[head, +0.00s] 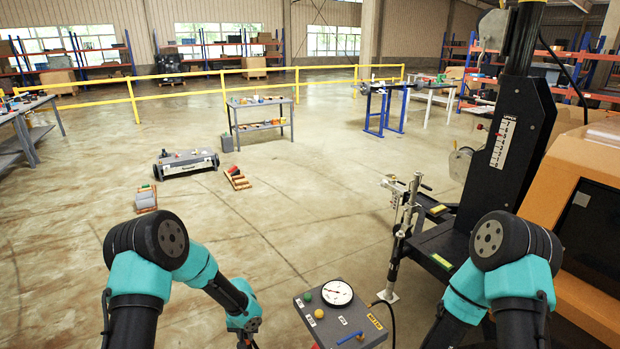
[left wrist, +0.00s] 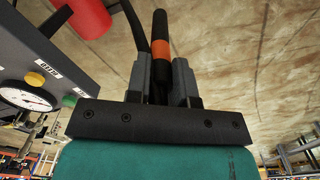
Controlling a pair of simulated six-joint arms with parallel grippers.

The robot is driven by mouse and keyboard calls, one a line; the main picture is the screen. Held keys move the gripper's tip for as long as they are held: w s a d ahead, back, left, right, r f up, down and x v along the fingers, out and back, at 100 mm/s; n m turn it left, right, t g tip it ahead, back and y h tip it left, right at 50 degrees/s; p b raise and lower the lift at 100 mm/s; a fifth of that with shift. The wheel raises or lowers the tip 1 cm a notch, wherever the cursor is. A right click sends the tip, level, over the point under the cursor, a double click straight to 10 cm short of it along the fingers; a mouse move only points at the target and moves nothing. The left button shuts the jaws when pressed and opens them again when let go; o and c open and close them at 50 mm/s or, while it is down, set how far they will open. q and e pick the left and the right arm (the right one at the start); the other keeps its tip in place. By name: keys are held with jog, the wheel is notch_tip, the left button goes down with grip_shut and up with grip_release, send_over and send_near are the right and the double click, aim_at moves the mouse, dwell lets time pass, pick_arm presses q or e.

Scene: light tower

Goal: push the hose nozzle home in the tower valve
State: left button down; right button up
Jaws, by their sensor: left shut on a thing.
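The hose nozzle (left wrist: 161,48) is a dark rod with an orange band. In the left wrist view it stands between the fingers of my left gripper (left wrist: 160,82), which are shut on it. A dark hose-like strip runs beside it. In the head view my left gripper (head: 246,341) is cut off by the bottom edge, so the nozzle is hidden there. The light tower (head: 508,130) is the black mast at right with a white scale. I cannot pick out the valve opening for certain. My right gripper is below the head view.
A grey control panel (head: 340,316) with a dial gauge (head: 337,293), coloured buttons and a blue lever stands at bottom centre. It shows at left in the left wrist view, near a red cylinder (left wrist: 80,14). A metal jack (head: 403,235) stands by the tower. The floor at centre is open.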

pick_arm(q)
jog(key=shift+s+a, duration=0.15)
jog(key=shift+s, duration=0.05)
jog(key=shift+w, duration=0.1)
jog(key=shift+w+a+r, duration=0.1)
jog(key=shift+w+r, duration=0.05)
jog(key=shift+r, duration=0.05)
jog(key=w+r+m, duration=0.1)
jog(key=w+r, duration=0.2)
jog(key=r, duration=0.5)
jog(key=w+r+m, duration=0.2)
jog(key=w+r, duration=0.2)
jog(key=r, duration=0.4)
jog(key=shift+w+r, duration=0.2)
jog(key=shift+r, duration=0.1)
